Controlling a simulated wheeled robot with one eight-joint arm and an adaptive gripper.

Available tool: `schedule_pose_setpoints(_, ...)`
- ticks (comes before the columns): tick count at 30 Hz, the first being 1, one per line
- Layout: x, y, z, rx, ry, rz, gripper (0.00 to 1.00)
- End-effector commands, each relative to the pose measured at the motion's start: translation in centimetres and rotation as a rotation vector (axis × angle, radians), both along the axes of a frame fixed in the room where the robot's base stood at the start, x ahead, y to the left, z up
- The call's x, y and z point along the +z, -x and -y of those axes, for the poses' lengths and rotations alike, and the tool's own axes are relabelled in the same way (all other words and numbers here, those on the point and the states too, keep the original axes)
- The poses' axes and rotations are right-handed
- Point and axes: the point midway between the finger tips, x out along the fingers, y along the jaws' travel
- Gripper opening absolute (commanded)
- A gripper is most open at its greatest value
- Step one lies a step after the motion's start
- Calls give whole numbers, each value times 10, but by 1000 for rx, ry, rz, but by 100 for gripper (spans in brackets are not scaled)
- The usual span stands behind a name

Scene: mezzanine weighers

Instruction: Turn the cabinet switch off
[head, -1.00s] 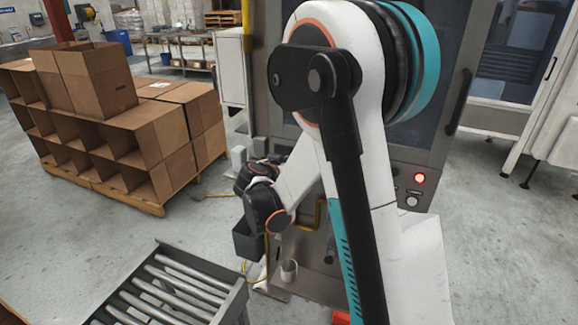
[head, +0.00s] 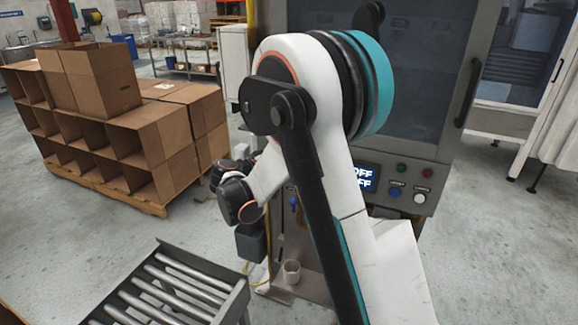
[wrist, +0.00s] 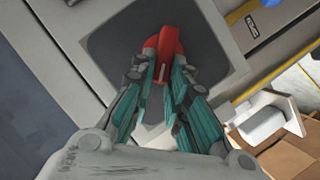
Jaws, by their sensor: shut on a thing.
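The grey cabinet (head: 437,148) stands ahead in the head view, largely behind my arm. In the wrist view its red switch handle (wrist: 169,38) sits on a dark square plate (wrist: 108,45). My gripper (wrist: 163,74) is shut on the red handle, with its teal-padded fingers on either side of it. In the head view my arm hides the switch and the fingers. The small cabinet display (head: 365,179) reads "OFF" on two lines, partly covered by my arm.
A roller conveyor (head: 238,300) is at the front left. Cardboard boxes (head: 100,80) stand on a pallet at the left. Open floor (head: 510,250) lies to the right.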

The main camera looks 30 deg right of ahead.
Motion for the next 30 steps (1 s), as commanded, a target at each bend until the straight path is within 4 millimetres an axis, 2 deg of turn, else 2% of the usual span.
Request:
schedule_pose_setpoints(18, -17, -7, -6, 1, 347, -444, 0)
schedule_pose_setpoints(30, -22, -7, -6, 2, 482, -619, 0)
